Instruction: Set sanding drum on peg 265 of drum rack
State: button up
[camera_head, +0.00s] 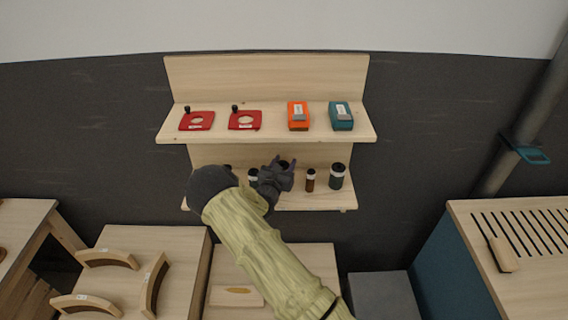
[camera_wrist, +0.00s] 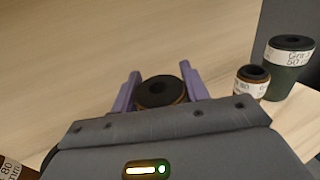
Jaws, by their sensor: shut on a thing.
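My gripper (camera_head: 281,166) is at the lower shelf of the wall unit, among the sanding drums. In the wrist view its two purple fingers (camera_wrist: 159,84) stand either side of a dark-topped sanding drum (camera_wrist: 160,90) with a brown rim, and are shut on it. The drum's lower part is hidden by the gripper body. Beside it on the right are a small brown drum (camera_head: 310,182) and a larger dark drum (camera_head: 337,178), both with white labels. Another drum (camera_head: 253,176) stands left of the gripper, partly hidden. I cannot make out a drum rack or peg 265.
The upper shelf (camera_head: 268,134) above my gripper holds two red plates (camera_head: 245,120), an orange box (camera_head: 298,114) and a teal box (camera_head: 341,116). Benches below carry curved wooden forms (camera_head: 108,259). A slotted bench (camera_head: 515,238) and a slanted pipe (camera_head: 522,125) are at right.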

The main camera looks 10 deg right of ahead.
jog(key=shift+f+b, duration=0.4)
jog(key=shift+f, duration=0.15)
jog(key=o, duration=1.1)
jog(key=shift+o, duration=0.2)
jog(key=shift+s+a+f, duration=0.15)
jog(key=shift+s+a, duration=0.05)
jog(key=b+v, duration=0.5)
jog(key=v, duration=1.2)
